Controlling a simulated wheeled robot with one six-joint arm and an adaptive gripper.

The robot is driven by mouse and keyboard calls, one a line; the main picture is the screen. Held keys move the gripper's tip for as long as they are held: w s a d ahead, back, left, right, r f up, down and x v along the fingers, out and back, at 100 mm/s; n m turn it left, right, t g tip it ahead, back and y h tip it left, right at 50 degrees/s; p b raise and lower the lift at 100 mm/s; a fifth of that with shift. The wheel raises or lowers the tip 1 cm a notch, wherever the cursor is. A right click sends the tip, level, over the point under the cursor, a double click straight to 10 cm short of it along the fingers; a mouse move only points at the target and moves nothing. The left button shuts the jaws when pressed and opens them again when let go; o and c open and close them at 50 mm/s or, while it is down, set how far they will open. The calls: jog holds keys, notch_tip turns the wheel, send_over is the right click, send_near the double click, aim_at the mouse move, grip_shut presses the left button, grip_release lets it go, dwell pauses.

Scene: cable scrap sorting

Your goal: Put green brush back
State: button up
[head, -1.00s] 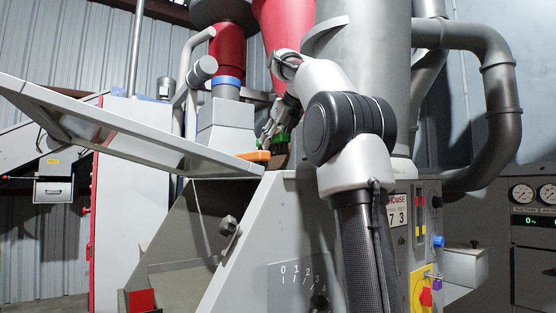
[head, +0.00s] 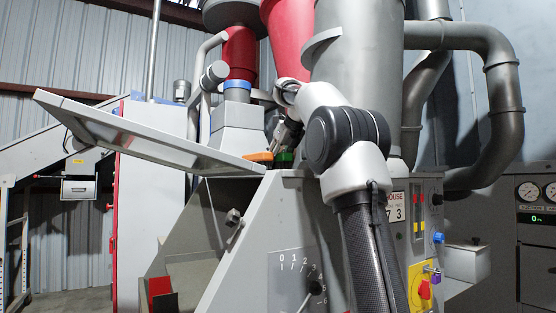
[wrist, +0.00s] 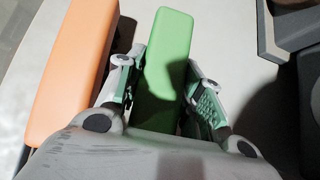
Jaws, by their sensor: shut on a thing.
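The green brush (wrist: 166,70) lies between the two fingers of my gripper (wrist: 161,78) in the wrist view, its green back facing the camera. The fingers are shut on its sides. In the head view the green brush (head: 284,157) shows as a small patch under my gripper (head: 283,143), at the top edge of the grey machine. Its bristles are hidden, and I cannot tell whether it touches the surface below. An orange brush (wrist: 74,70) lies to its left, roughly parallel, with a gap between them; it also shows in the head view (head: 258,156).
A pale surface (wrist: 230,40) lies under the brushes. A dark grey part (wrist: 290,28) stands at the upper right of the wrist view. A tilted grey panel (head: 150,135) reaches left from the machine (head: 262,225). A large grey cylinder (head: 358,65) stands behind my arm.

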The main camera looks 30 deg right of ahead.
jog(key=o, duration=1.2)
jog(key=shift+c, duration=0.2)
jog(key=shift+s+r, duration=0.15)
jog(key=shift+r, duration=0.1)
jog(key=v, duration=1.1)
jog(key=shift+s+r, duration=0.15)
jog(key=shift+s, duration=0.05)
